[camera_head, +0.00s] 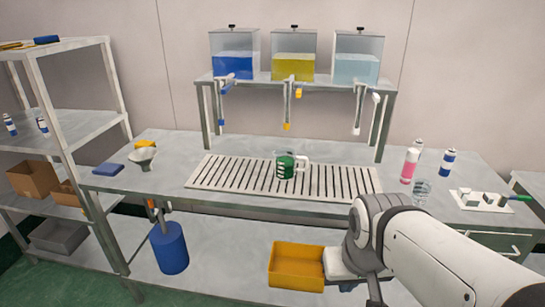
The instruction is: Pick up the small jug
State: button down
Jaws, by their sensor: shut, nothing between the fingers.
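The small jug (286,168) is clear with a green lower part and stands upright on the slotted drain grate (215,176) in the middle of the bench. Its handle points right. My gripper (374,290) shows only in part as a dark piece below my wrist at the lower right. It is shut and empty, and its fingertips cannot be made out. It is apart from the jug, nearer the camera and to its right.
Three tanks with taps stand on a raised shelf (300,78) behind the jug. A pink bottle (410,165), a blue-and-white can (447,162) and a glass (422,191) stand to the right. A funnel (143,157) sits left. A yellow bin (296,267) is below the bench.

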aim_at(285, 169)
jog(key=u, duration=0.1)
jog(key=i, duration=1)
jog(key=z, duration=0.95)
jog(key=k, duration=0.5)
jog(key=z, duration=0.5)
jog(key=i, duration=0.5)
